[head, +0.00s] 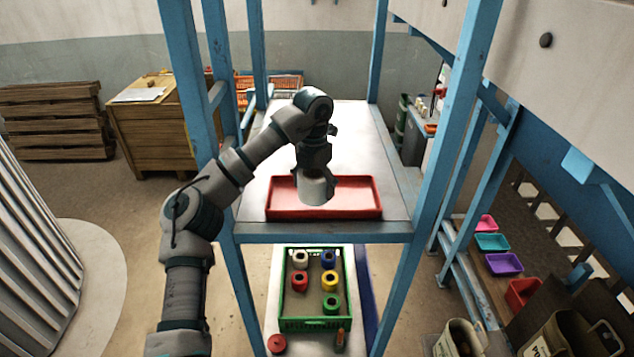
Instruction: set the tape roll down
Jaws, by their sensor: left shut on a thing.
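The visible part of the tray's inside looks empty. The gripper's fingers are mostly hidden by its own wrist and the roll. My right gripper is not in view.
A green crate (315,323) with several coloured rolls stands on the lower shelf. A red round thing (277,343) and a small brown-orange thing (340,339) lie before it. Blue posts flank the upper shelf (350,135), which is clear behind the tray.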

